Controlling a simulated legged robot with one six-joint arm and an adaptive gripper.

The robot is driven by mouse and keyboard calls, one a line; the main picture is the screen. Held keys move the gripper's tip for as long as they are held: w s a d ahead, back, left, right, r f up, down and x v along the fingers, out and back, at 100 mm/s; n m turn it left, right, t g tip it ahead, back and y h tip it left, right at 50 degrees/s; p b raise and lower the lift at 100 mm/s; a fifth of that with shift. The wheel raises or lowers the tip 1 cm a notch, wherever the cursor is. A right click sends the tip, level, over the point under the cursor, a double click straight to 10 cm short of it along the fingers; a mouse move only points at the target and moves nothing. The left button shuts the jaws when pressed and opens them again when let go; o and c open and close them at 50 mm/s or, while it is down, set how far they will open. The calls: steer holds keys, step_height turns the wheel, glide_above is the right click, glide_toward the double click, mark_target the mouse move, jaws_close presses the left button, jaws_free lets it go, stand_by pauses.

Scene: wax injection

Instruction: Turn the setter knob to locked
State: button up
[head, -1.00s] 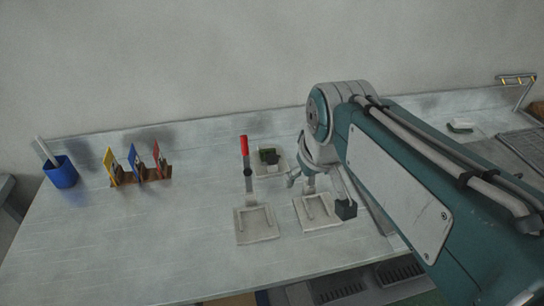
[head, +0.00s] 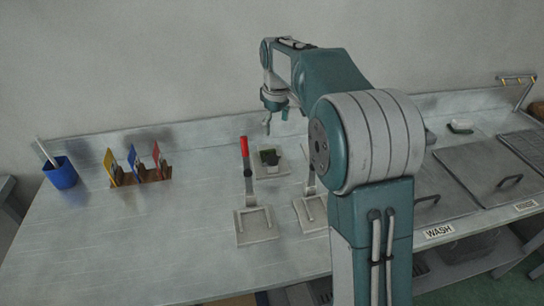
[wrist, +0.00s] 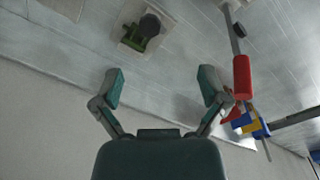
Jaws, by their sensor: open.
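A dark round knob (head: 269,155) with a green part sits on a pale square plate on the bench, behind the levers; I take it for the setter knob. The same dark knob (wrist: 150,25) shows in the wrist view near the top, beyond the fingertips, with its green part beside it. Its locked mark cannot be made out. My gripper (head: 276,119) is raised behind the knob, near the back wall. In the wrist view my gripper (wrist: 160,75) has its fingers spread wide, with nothing between them and apart from the knob.
A red-handled lever (head: 245,148) stands on a plate in front of the knob; a second lever plate (head: 311,212) is partly hidden by my arm. A blue cup (head: 61,174) and a rack with coloured tags (head: 140,174) stand left. Lidded wash bays (head: 490,170) lie right.

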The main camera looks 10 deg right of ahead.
steer(key=n, duration=0.1)
glide_above(272, 157)
step_height(272, 157, down, 4)
steer(key=shift+g, duration=0.4)
step_height(272, 157, down, 12)
steer(key=shift+s+r, duration=0.1)
steer(key=shift+r, duration=0.1)
steer(key=c, duration=1.2)
